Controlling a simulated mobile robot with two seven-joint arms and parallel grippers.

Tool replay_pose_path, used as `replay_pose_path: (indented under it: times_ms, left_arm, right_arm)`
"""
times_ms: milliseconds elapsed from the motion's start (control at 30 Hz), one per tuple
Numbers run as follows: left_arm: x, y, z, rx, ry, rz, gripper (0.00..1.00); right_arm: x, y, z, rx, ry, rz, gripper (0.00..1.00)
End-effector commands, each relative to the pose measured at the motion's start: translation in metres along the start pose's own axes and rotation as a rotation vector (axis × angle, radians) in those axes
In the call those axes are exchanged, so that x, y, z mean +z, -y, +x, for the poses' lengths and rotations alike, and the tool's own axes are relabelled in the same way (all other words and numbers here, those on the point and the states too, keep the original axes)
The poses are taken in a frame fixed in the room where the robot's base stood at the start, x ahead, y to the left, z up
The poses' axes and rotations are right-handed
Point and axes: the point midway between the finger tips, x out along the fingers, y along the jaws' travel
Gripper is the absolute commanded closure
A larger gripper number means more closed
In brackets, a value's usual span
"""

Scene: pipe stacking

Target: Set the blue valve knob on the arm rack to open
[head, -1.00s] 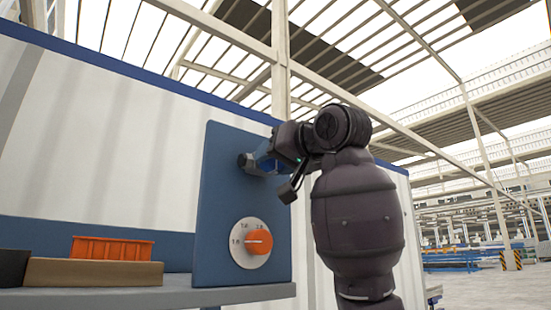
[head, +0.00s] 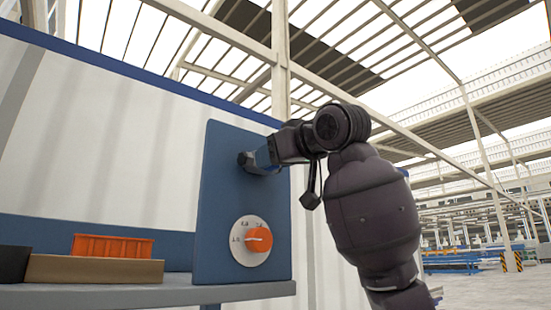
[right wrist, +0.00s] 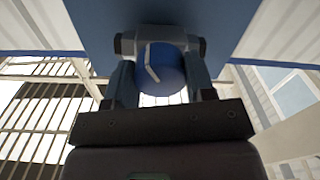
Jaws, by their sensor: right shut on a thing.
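The upright blue panel of the rack (head: 225,200) stands at the left of centre in the head view. The blue valve knob (right wrist: 168,82) sticks out from it, with a bent white mark on its face in the right wrist view. My right gripper (head: 257,161) reaches it from the right, and the right wrist view shows its two fingers (right wrist: 160,45) shut on the knob's sides. In the head view the fingers and wrist hide most of the knob. My left gripper is in neither view.
Below on the same panel is a white dial with an orange knob (head: 259,240). A grey shelf (head: 120,296) at the lower left holds an orange bin (head: 112,246) and a brown box (head: 95,270). A white wall (head: 95,150) stands behind. Open floor lies at right.

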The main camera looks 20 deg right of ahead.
Motion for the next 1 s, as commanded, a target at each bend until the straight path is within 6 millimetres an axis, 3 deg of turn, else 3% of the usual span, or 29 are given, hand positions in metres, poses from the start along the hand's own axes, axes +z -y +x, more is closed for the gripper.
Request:
replay_pose_path:
  times_ms: [1000]
  left_arm:
    - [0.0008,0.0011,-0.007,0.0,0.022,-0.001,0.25]
  right_arm:
    - [-0.0019,-0.0016,-0.0011,0.003,-0.003,-0.912,0.74]
